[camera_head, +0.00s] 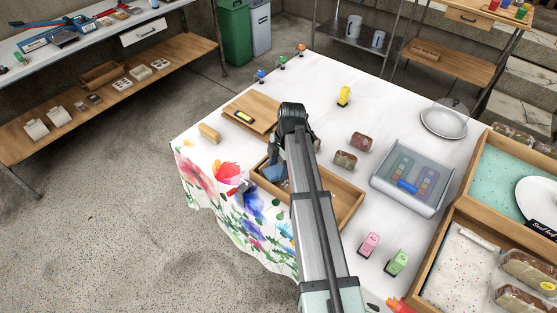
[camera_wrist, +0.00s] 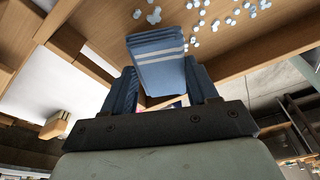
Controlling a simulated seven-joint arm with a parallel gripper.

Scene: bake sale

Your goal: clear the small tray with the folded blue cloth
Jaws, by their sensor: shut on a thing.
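The folded blue cloth (camera_wrist: 158,62) with pale stripes is between the two fingers of my gripper (camera_wrist: 162,84) in the wrist view. My gripper is shut on it. In the head view the cloth (camera_head: 274,173) shows as a small blue patch at the left end of the wooden tray (camera_head: 348,205); my arm covers the middle of this tray. In the wrist view the tray floor (camera_wrist: 245,45) holds several small pale blue-white bits (camera_wrist: 200,22) beside the cloth. I cannot tell whether the cloth touches the floor.
A wooden board (camera_head: 262,104) with a yellow-and-black item lies behind the tray. A brush-like wooden block (camera_head: 209,132) and a red-handled tool (camera_head: 238,188) are to the left. Wrapped loaves (camera_head: 345,160) and a lidded grey bin (camera_head: 412,180) stand right.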

